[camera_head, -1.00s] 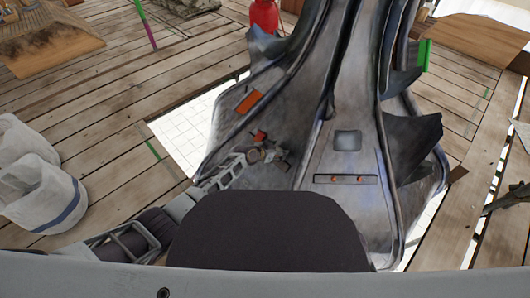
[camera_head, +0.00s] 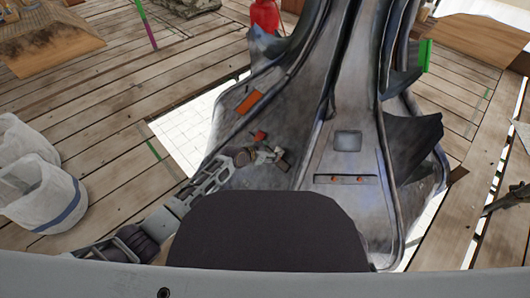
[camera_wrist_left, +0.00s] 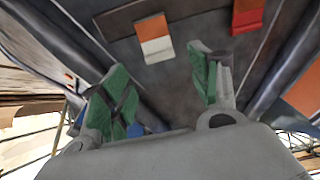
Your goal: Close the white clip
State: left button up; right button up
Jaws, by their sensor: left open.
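The white clip (camera_wrist_left: 156,46) shows in the left wrist view on the grey metal face, with an orange part above its white part. A red clip (camera_wrist_left: 247,20) with an orange part sits to its right and also shows as a small red patch in the head view (camera_head: 260,135). My left gripper (camera_wrist_left: 163,78) is open and empty, its green-padded fingers below the white clip in the picture and apart from it. In the head view the left gripper (camera_head: 270,158) is just below the red patch. I cannot make out the white clip there.
The tall grey spire (camera_head: 350,100) fills the middle, with an orange rectangle (camera_head: 248,102), a square plate and a slotted panel (camera_head: 345,179). White buckets (camera_head: 50,195) stand at left on the plank floor (camera_head: 110,110). A red object (camera_head: 264,15) stands behind.

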pick_arm(q)
jog(key=shift+v, duration=1.75)
